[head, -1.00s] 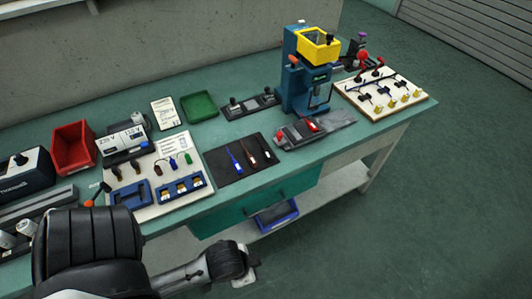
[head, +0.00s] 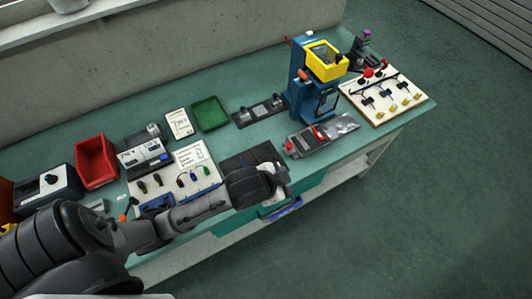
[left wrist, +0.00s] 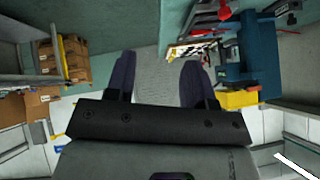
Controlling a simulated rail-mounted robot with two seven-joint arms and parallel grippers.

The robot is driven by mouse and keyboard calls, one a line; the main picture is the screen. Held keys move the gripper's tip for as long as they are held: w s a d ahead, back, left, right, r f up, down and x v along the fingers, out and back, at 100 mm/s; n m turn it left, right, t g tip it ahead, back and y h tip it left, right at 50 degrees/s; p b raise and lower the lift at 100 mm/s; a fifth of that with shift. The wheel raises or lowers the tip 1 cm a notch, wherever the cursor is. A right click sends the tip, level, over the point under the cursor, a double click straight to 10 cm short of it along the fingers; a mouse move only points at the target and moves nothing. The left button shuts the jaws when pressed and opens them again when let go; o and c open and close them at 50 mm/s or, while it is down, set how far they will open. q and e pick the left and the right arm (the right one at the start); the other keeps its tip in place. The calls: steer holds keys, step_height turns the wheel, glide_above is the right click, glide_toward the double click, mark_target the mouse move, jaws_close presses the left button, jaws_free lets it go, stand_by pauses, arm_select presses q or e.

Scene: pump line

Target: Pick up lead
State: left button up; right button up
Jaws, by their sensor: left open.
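The black mat (head: 236,161) lies near the front edge of the bench. In the head view my left gripper (head: 277,180) and wrist are over its front part and hide most of the leads. A small strip of the mat shows behind the wrist, and I cannot make out a whole lead there. In the left wrist view the two dark fingers of my left gripper (left wrist: 158,72) stand apart with nothing between them. The leads do not show in that view. My right gripper is not in view.
Left of the mat is a white board (head: 203,162) with coloured plugs. A red bin (head: 95,162) and green tray (head: 209,113) stand behind.

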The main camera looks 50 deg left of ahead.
arm_select(q)
steer(key=w+r+m+p, duration=0.2)
steer(key=w+r+m, duration=0.2)
steer(key=w+r, duration=0.45)
steer(key=m+g, duration=0.8)
steer(key=m, duration=0.4)
glide_above(274, 158)
steer(key=d, duration=0.2)
step_height(274, 158, down, 7)
steer(key=f, duration=0.8)
steer(key=shift+s+d+b, duration=0.1)
steer(key=shift+s+b, duration=0.15)
steer(key=shift+b, duration=0.1)
steer(key=shift+w+f+b, duration=0.1)
steer(key=shift+f+b, duration=0.6)
steer(key=shift+f, duration=1.9)
steer(key=shift+c, duration=0.2)
jaws_close()
